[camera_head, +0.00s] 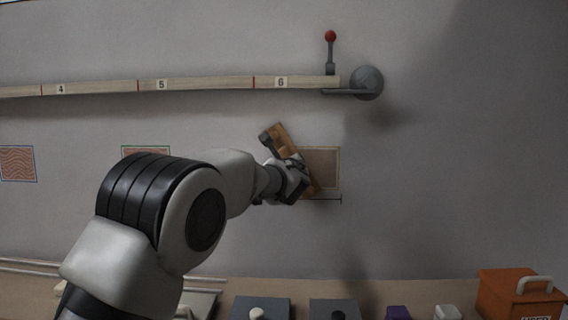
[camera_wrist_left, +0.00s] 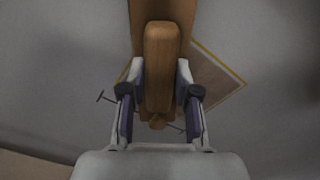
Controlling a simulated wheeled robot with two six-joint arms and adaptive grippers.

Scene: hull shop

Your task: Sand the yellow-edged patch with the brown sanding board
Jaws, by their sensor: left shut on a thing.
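The brown sanding board (camera_head: 278,139) is held tilted in front of the grey wall by my left gripper (camera_head: 296,178). In the left wrist view my left gripper (camera_wrist_left: 160,100) is shut on the wooden handle (camera_wrist_left: 160,50) of the board. The yellow-edged patch (camera_head: 325,165) is a brown square on the wall, and the board overlaps its left side in the head view. It also shows behind the board in the left wrist view (camera_wrist_left: 218,82). I cannot tell whether the board touches the wall. My right gripper is not in view.
A numbered wooden batten (camera_head: 205,85) runs along the wall above, ending at a grey round fitting (camera_head: 367,83) with a red-knobbed lever (camera_head: 330,50). Other patches (camera_head: 18,163) lie left. A bench below holds grey blocks and an orange box (camera_head: 520,296).

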